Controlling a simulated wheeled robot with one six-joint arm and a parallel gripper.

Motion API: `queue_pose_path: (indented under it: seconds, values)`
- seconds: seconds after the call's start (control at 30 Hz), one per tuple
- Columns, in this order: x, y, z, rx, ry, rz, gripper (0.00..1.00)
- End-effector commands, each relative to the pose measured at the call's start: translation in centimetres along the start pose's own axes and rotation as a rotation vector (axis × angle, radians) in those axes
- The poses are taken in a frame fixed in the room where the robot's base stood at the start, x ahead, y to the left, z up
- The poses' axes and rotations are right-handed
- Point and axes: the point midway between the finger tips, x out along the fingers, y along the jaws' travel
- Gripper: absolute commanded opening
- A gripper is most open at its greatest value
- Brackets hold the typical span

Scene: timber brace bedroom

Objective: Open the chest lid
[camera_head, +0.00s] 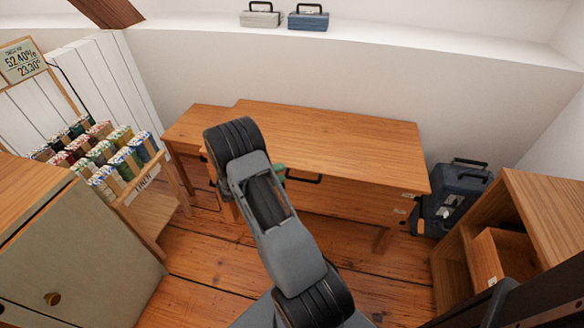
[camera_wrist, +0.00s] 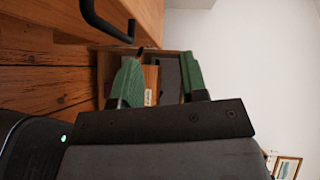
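A low wooden piece with a flat top (camera_head: 340,138) stands against the back wall; I cannot tell if it is the chest. A black bar handle (camera_head: 303,179) sits on its front side. In the wrist view a black handle (camera_wrist: 107,22) shows at the upper left on wood, outside the gap between my fingers. My gripper (camera_wrist: 158,78) has two green fingers set apart, with nothing held between them. In the head view my arm hides most of the gripper; a bit of green shows close to the left end of the handle.
A dark blue case (camera_head: 455,192) stands on the floor at the right, beside a wooden shelf unit (camera_head: 545,205). A rack of colourful rolls (camera_head: 125,165) and a cabinet (camera_head: 75,255) are at the left. Two small boxes, grey (camera_head: 260,18) and blue (camera_head: 308,20), sit on the high ledge.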

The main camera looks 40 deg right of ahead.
Motion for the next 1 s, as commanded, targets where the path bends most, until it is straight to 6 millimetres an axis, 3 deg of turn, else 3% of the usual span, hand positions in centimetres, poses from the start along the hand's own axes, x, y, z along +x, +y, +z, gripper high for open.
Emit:
queue_pose_path:
  seconds: [0.1,0.33,1.0]
  values:
    - [-2.0,-0.1,0.0,-0.001,-0.002,0.001,0.40]
    - [-4.2,0.1,0.0,-0.002,0.001,0.002,0.40]
    - [-4.8,0.2,0.0,-0.002,0.001,0.002,0.40]
